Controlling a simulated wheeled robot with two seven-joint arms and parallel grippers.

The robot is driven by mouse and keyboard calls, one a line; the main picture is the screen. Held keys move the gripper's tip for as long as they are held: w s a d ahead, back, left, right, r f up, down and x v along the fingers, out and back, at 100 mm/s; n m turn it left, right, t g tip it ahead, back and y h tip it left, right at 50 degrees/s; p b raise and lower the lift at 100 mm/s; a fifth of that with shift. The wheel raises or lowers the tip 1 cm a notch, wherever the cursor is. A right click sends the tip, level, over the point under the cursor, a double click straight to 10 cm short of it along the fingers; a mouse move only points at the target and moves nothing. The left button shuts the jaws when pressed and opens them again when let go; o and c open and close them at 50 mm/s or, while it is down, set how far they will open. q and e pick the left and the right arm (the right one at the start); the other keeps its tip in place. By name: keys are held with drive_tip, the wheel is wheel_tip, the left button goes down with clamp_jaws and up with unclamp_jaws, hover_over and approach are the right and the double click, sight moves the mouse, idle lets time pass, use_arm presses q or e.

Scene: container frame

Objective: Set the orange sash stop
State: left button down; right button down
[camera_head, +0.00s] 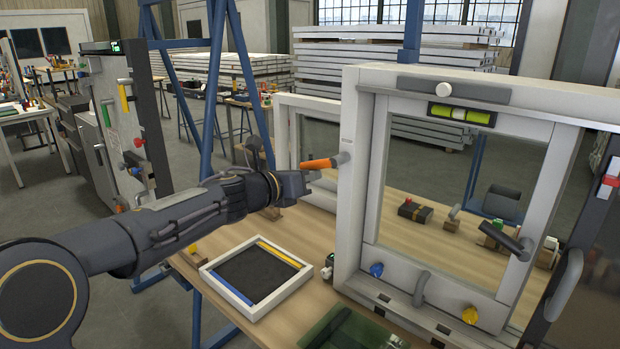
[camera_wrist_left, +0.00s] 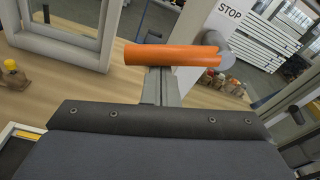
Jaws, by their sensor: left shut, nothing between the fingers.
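The orange sash stop (camera_head: 322,163) is a short orange lever on a grey pivot, on the left side post of the white window frame (camera_head: 352,205). It points left, nearly level. In the left wrist view the orange lever (camera_wrist_left: 165,54) lies across the picture, with a STOP label beside its pivot. My left gripper (camera_head: 306,183) is just below and left of the lever in the head view. In the wrist view its shut fingers (camera_wrist_left: 160,84) hold nothing and end right at the lever; I cannot tell whether they touch it. My right gripper is not in view.
The frame also carries a green spirit level (camera_head: 461,114), a dark handle (camera_head: 508,241), a grey lever (camera_head: 420,288) and blue and yellow knobs. A white-rimmed tray (camera_head: 214,281) lies on the wooden bench (camera_head: 200,319). A second white frame stands behind the lever.

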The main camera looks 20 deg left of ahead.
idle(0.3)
use_arm(q)
wheel_tip(320, 180, down, 4)
drive_tip(key=d+b, duration=0.1)
drive_tip(key=b, duration=0.3)
drive_tip(key=v, duration=0.9)
drive_tip(key=shift+s+r+p, duration=0.25)
drive_tip(key=shift+s+p, duration=0.05)
drive_tip(key=shift+p, duration=0.1)
drive_tip(key=s+a+n+y+p, duration=0.2)
drive_tip(key=s+a+n+y, duration=0.25)
drive_tip(key=n, duration=0.65)
drive_tip(key=s+a+n+y+p, duration=0.3)
drive_tip(key=s+n, duration=0.2)
drive_tip(key=n, duration=0.6)
drive_tip(key=s+d+f+n+g+h+p, duration=0.1)
drive_tip(key=s+d+f+n+g, duration=0.3)
drive_tip(key=s, duration=0.6)
drive_tip(key=s+d+f+n+g+h+p, duration=0.2)
drive_tip(key=s+d+f+n+g+h, duration=0.2)
drive_tip(key=s+d+f+n, duration=0.5)
drive_tip(key=n+g, duration=0.1)
drive_tip(key=n, duration=0.2)
drive_tip(key=shift+s+f+n+g, duration=0.3)
drive_tip(key=shift+s+f+n, duration=0.05)
drive_tip(key=shift+s+n, duration=0.05)
